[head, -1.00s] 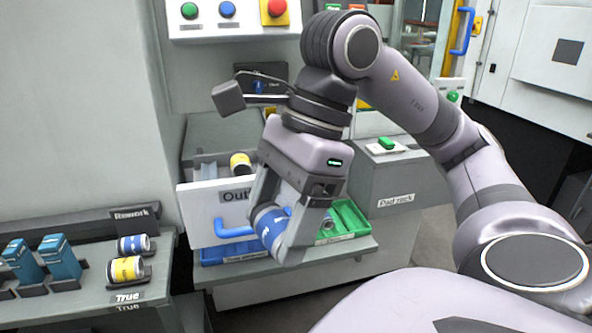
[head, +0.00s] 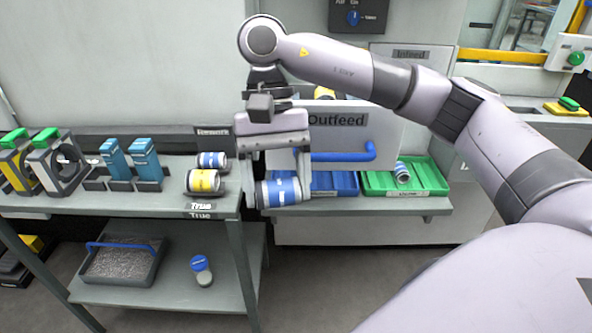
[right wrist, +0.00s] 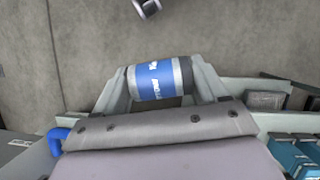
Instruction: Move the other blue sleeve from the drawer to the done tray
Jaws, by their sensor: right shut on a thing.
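My right gripper (head: 282,189) is shut on a blue sleeve (head: 276,195), with silver and dark ends, held sideways between its fingers. The sleeve also shows in the right wrist view (right wrist: 158,80). It hangs in front of the Outfeed drawer (head: 385,135), near the bench's right end. A yellow sleeve (head: 325,93) shows just above the drawer front; the rest of the drawer's inside is hidden. A green tray (head: 432,178) holds another blue-banded sleeve (head: 402,172); its label is too small to read. My left gripper is not in view.
A blue tray (head: 338,184) sits left of the green one, partly behind the held sleeve. The bench (head: 110,203) carries a blue sleeve (head: 212,160), a yellow sleeve (head: 203,181) and teal blocks (head: 146,160). The drawer's blue handle (head: 345,155) juts out above the trays.

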